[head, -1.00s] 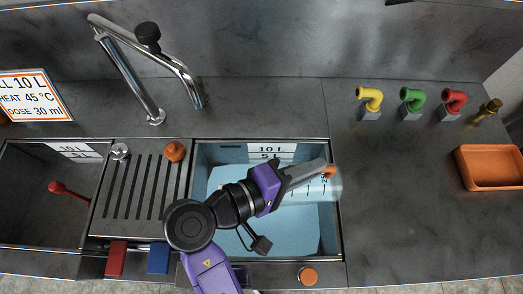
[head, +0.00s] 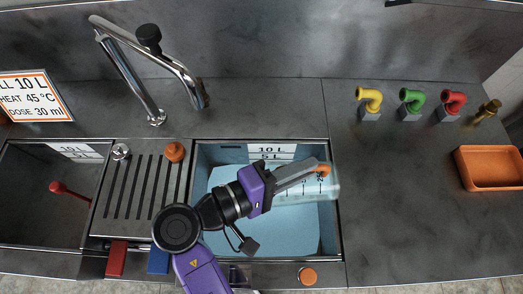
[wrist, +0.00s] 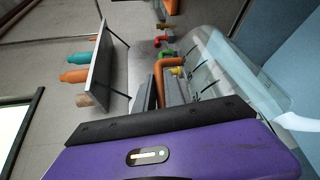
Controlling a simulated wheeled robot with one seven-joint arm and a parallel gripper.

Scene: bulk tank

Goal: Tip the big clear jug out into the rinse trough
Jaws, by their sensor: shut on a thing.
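The big clear jug (head: 298,190) has dark graduation marks and an orange handle (wrist: 158,78). My gripper (head: 318,169) is shut on that handle. The jug lies well tilted, close to on its side, over the right part of the blue-lined basin (head: 334,228), and its right end reaches about the basin's right rim. Pale blue liquid shows in this basin. In the wrist view the clear jug (wrist: 222,62) is to the right of the gripper. A pale streak shows at its lower end; I cannot tell whether it is liquid pouring or the jug's rim.
The left basin (head: 30,215) holds a red-handled thing (head: 68,190). A slotted drainboard (head: 135,205) lies between the basins, with a tall faucet (head: 140,80) behind. Yellow, green and red spouts (head: 453,101) and an orange tray (head: 490,183) stand right. The right counter is mostly clear.

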